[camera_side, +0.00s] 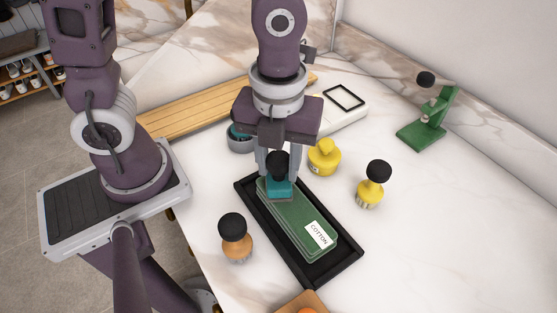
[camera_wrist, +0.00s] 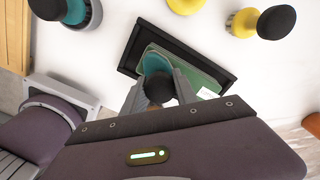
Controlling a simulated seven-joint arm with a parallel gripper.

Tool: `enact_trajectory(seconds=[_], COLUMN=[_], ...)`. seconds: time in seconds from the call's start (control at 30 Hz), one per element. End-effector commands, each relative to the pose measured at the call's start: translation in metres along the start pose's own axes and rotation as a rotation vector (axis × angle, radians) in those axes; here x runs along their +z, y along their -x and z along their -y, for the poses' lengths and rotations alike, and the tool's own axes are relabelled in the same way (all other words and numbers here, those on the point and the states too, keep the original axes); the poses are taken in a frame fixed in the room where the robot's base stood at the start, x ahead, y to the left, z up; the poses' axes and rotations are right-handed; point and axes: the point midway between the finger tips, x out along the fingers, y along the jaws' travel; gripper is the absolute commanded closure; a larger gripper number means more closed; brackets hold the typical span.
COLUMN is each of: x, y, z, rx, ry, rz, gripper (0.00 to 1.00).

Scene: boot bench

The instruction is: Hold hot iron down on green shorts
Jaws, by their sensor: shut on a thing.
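The green shorts (camera_side: 297,232) lie as a flat folded stack in a black tray (camera_side: 347,273), with a white label reading COTTON on the near end. A teal iron (camera_side: 280,188) with a black round knob stands on the far end of the green stack. My gripper (camera_side: 278,166) is shut on the iron's black knob from above. In the wrist view the fingers (camera_wrist: 160,95) close around the knob, with the teal iron body (camera_wrist: 154,62) beyond it over the green cloth (camera_wrist: 190,66). Whether the iron's underside touches the cloth fully is hidden.
A yellow piece (camera_side: 324,158) and a black-knobbed yellow brush (camera_side: 372,186) stand right of the tray. An orange black-knobbed brush (camera_side: 235,238) stands left. A teal-and-grey item (camera_side: 240,140), a white device (camera_side: 340,108) and a green stand (camera_side: 430,122) are behind. White counter is free at right.

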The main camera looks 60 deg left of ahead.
Motion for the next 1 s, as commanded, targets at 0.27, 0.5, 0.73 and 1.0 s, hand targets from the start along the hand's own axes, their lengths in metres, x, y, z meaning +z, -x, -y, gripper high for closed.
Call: enact_trajectory(seconds=[0.27, 0.5, 0.73, 1.0], x=[0.000, 0.000, 0.001, 0.001], y=[0.000, 0.021, 0.045, 0.072], z=[-0.001, 0.000, 0.001, 0.001], rx=[0.002, -0.001, -0.003, -0.003], ry=[0.000, 0.002, 0.001, 0.001], rz=[-0.001, 0.001, 0.002, 0.001], gripper=[1.00, 1.00, 1.00, 1.00])
